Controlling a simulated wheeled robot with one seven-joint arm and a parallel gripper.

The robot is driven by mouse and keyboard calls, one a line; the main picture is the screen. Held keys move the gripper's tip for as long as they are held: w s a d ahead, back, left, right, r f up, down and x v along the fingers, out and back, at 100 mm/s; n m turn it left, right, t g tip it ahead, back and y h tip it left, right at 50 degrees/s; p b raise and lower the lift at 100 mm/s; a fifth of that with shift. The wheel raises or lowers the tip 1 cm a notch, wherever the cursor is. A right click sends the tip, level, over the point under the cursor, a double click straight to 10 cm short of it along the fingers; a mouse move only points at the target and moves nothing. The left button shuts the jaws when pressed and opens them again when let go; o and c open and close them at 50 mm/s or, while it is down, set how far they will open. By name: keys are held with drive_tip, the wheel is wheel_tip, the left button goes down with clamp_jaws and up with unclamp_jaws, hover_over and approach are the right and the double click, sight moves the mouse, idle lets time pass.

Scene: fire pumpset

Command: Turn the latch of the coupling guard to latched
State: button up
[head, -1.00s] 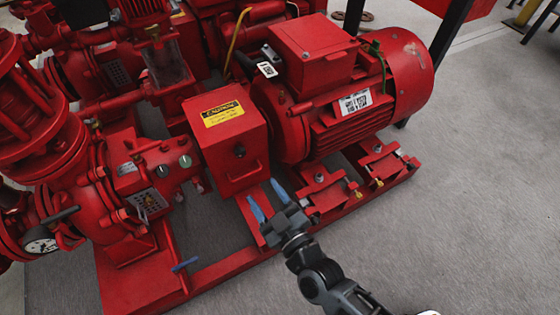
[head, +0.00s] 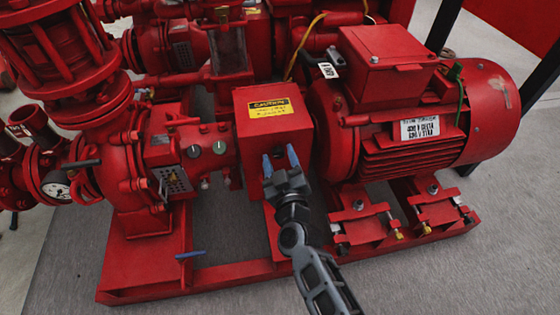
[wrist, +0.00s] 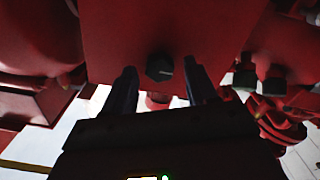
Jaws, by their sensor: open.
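The coupling guard (head: 255,130) is a red box with a yellow caution label (head: 270,108), between the pump and the motor. Its latch (wrist: 159,67) is a small dark knob on the red face in the wrist view. My gripper (head: 279,157) is in front of the guard's face, fingers pointing at it. The gripper is open, with the latch lined up between its two fingers in the wrist view. I cannot tell whether the fingers touch the latch. In the head view, the latch is mostly hidden by my gripper.
The red motor (head: 400,120) stands close on the right. The pump casing (head: 135,170) with a gauge and knobs is on the left. A blue-handled lever (head: 190,254) is low at the front of the red base frame (head: 240,272). Grey floor is clear in front.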

drive_tip(key=shift+w+a, duration=0.1)
drive_tip(key=shift+w, duration=0.2)
drive_tip(key=shift+c, duration=0.5)
drive_tip(key=c, duration=1)
drive_tip(key=shift+o, duration=0.2)
